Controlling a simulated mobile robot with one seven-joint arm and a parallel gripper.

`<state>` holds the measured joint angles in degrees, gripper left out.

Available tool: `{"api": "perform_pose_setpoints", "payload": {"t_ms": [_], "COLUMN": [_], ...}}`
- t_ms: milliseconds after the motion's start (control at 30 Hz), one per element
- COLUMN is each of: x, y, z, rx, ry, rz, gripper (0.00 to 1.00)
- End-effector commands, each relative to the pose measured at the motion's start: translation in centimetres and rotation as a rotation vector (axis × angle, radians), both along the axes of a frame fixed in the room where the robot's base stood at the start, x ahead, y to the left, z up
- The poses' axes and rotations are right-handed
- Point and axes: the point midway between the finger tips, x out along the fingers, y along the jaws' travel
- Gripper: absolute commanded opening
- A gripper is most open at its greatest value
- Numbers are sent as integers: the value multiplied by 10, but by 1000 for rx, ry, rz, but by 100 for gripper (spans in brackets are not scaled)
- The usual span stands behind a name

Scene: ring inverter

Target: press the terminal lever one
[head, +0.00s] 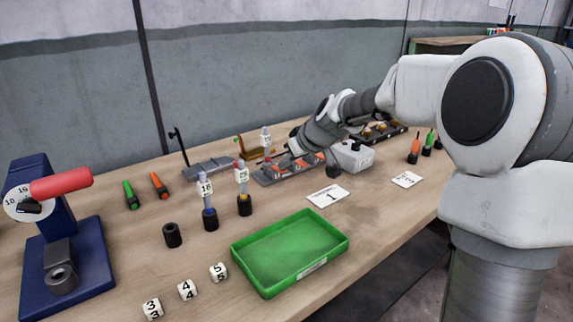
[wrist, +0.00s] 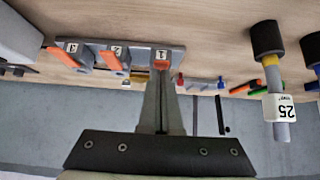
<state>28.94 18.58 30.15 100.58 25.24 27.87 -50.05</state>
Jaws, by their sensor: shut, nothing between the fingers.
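The grey terminal block (head: 268,178) lies on the bench in the head view, partly behind my wrist. In the wrist view the block (wrist: 90,43) carries labels 1, 2 and 3. Terminal lever one (wrist: 162,64) is orange and shows only as a short piece at my fingertips. Orange lever two (wrist: 112,60) and lever three (wrist: 70,58) stick out longer. My gripper (wrist: 161,75) is shut and empty, its tips at lever one. I cannot tell whether they touch it. In the head view the fingers are hard to make out.
A white-grey box (head: 352,157) stands close right of the block. Ferrule-like posts tagged 18 (head: 206,190) and 25 (head: 242,178) stand left of it. A green tray (head: 290,252) and a card marked 1 (head: 328,196) lie in front. A blue press (head: 60,250) is far left.

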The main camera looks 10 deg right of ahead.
Motion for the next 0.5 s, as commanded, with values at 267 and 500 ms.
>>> {"api": "perform_pose_setpoints", "payload": {"t_ms": [267,500], "x": [-7,-14], "y": [-4,-7], "z": [-3,-3], "rx": [0,-1], "ry": [-1,0], "rz": [-1,-1], "gripper": [0,0]}}
